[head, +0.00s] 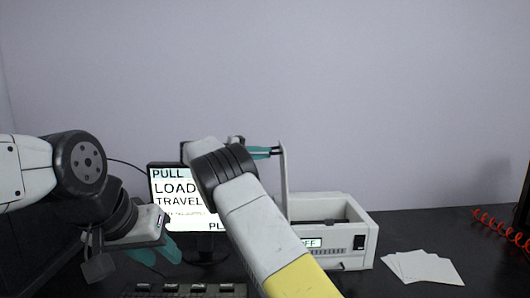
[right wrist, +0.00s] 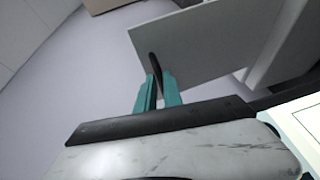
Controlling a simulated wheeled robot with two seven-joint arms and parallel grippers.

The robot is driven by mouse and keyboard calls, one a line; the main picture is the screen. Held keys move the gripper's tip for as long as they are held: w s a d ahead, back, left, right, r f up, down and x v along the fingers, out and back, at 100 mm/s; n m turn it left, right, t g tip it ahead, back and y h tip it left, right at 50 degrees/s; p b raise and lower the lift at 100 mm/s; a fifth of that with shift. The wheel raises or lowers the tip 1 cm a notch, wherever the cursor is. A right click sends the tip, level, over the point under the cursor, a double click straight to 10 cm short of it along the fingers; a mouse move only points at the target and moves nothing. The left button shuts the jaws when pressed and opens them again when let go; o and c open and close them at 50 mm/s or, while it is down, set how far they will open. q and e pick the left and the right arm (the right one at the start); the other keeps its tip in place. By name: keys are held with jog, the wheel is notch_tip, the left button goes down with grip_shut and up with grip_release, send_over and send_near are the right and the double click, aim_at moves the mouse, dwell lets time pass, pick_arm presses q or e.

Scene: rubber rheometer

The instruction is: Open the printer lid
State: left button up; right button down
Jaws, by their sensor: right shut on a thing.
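The white printer (head: 350,240) stands on the dark table right of centre. Its lid (head: 284,180) is raised and stands about upright at the printer's left side, so the inside is exposed. My right gripper (head: 264,152) is beside the top of the lid. In the right wrist view, its teal fingers (right wrist: 158,95) are shut on a dark handle (right wrist: 155,65) on the pale lid panel (right wrist: 205,45). My right forearm hides the printer's left part. My left gripper (head: 155,251) is low at the left, away from the printer; its finger gap is unclear.
A monitor (head: 170,196) showing large text stands behind my right arm, which covers part of it. A keyboard (head: 190,290) lies at the front edge. White sheets (head: 424,267) lie right of the printer. A red coiled cable (head: 495,228) is at the far right.

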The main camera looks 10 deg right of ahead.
jog(key=shift+a+f, duration=0.15)
jog(key=shift+a, duration=0.05)
jog(key=c, duration=1.5)
grip_release()
jog(key=f+v, duration=0.1)
jog(key=v, duration=0.6)
jog(key=shift+s+a+r, duration=0.2)
jog(key=shift+a+r, duration=0.15)
jog(key=shift+r, duration=0.1)
